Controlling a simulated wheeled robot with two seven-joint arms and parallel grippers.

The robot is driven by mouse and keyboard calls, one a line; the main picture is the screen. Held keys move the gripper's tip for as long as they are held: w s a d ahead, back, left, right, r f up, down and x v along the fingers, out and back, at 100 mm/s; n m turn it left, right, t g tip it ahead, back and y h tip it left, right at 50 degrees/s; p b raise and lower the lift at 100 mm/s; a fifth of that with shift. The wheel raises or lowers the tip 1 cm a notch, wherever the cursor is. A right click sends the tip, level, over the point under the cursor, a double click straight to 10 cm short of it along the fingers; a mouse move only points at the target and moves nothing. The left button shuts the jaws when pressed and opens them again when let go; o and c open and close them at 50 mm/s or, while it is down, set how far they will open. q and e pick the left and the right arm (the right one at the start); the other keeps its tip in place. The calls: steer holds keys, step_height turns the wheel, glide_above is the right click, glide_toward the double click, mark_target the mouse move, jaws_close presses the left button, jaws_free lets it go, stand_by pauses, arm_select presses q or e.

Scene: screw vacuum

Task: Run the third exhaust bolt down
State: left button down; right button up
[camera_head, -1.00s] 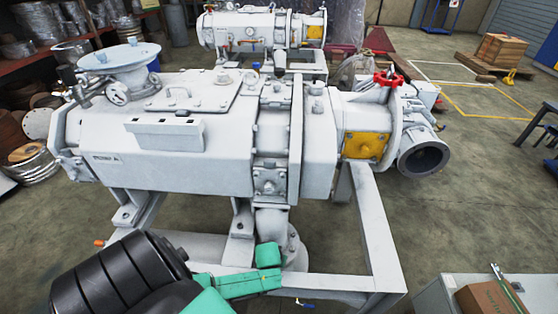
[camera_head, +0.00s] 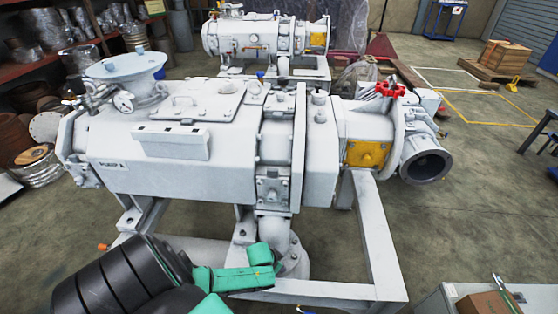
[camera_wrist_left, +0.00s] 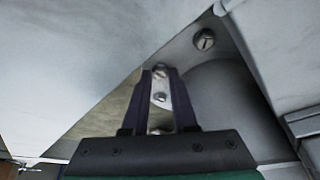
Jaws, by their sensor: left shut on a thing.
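The large grey pump (camera_head: 215,155) stands on a grey frame, with a pipe and round exhaust flange (camera_head: 294,262) below its middle. My left gripper (camera_wrist_left: 160,76) reaches under the pump beside that pipe; its fingers are hidden in the head view, where only its green body (camera_head: 240,279) shows. In the left wrist view its dark fingers are closed around a small metal bolt head (camera_wrist_left: 160,71). Another slotted bolt head (camera_wrist_left: 204,40) sits up and to the right, apart from the fingers. How deep the held bolt sits cannot be told. My right gripper is not in view.
The pump's underside and frame rails (camera_head: 375,240) crowd close around the left gripper. A grey cabinet with a cardboard box (camera_head: 485,303) stands at the lower right. A second pump (camera_head: 265,36) is behind. Floor to the right is open.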

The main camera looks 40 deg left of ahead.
arm_select(q)
steer(key=c, duration=0.7)
jaws_free()
